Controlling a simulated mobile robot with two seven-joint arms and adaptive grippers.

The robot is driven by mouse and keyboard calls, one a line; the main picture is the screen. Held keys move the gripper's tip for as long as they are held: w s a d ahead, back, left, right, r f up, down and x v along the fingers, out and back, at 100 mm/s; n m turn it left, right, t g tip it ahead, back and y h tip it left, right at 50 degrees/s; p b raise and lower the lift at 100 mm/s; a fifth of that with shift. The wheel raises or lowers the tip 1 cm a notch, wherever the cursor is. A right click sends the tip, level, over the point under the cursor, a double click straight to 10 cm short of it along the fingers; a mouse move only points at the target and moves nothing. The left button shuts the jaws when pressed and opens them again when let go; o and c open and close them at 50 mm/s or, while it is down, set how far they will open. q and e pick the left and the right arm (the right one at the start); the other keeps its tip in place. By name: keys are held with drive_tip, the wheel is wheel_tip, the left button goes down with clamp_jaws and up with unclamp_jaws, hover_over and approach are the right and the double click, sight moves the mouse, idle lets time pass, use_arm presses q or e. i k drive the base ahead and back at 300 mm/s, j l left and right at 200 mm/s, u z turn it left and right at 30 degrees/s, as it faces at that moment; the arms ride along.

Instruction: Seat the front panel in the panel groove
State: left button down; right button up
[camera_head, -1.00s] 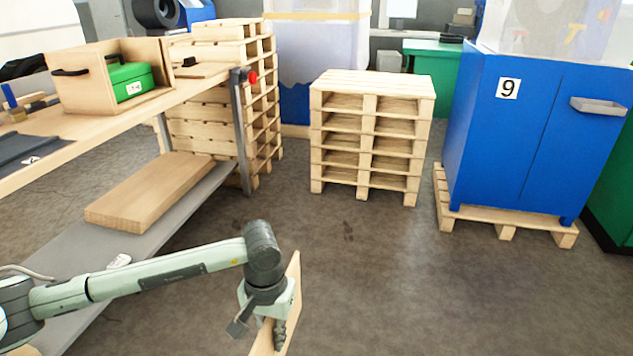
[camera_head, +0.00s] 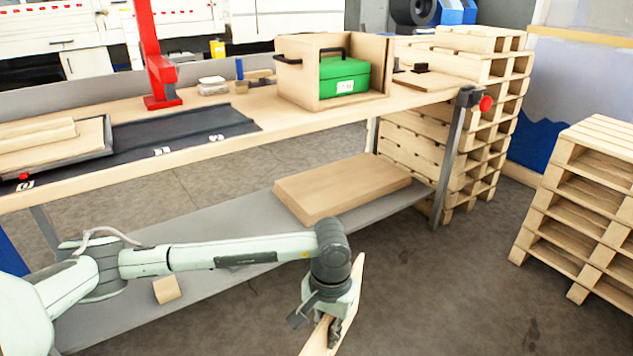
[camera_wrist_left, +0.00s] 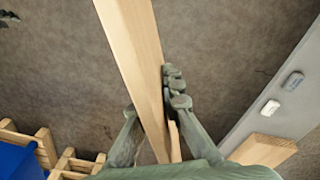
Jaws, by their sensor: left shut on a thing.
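My left gripper (camera_head: 335,318) is shut on a light wooden panel (camera_head: 350,297), which stands on edge between its fingers. It is over the floor in front of the bench, lower than the worktop. The left wrist view shows the panel (camera_wrist_left: 135,40) running up between the fingers (camera_wrist_left: 152,122). A wooden box (camera_head: 294,82) with black handles stands on the worktop, its near side open. A green case (camera_head: 345,82) with a white label sits in it. The panel groove cannot be made out at this distance. My right gripper is not in view.
The bench (camera_head: 225,122) carries a red stand (camera_head: 160,75), a dark mat (camera_head: 190,130) and a tray of wood (camera_head: 50,150). Its lower shelf (camera_head: 235,220) holds a wooden board (camera_head: 343,187). Pallet stacks (camera_head: 590,200) stand at right. Floor between is clear.

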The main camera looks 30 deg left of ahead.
sight(351, 100)
drive_tip(key=i+l+u, duration=0.75)
drive_tip(key=l+u, duration=0.25)
drive_tip(key=i+l+u, duration=0.15)
drive_tip(key=l+u, duration=0.2)
drive_tip(key=l, duration=0.15)
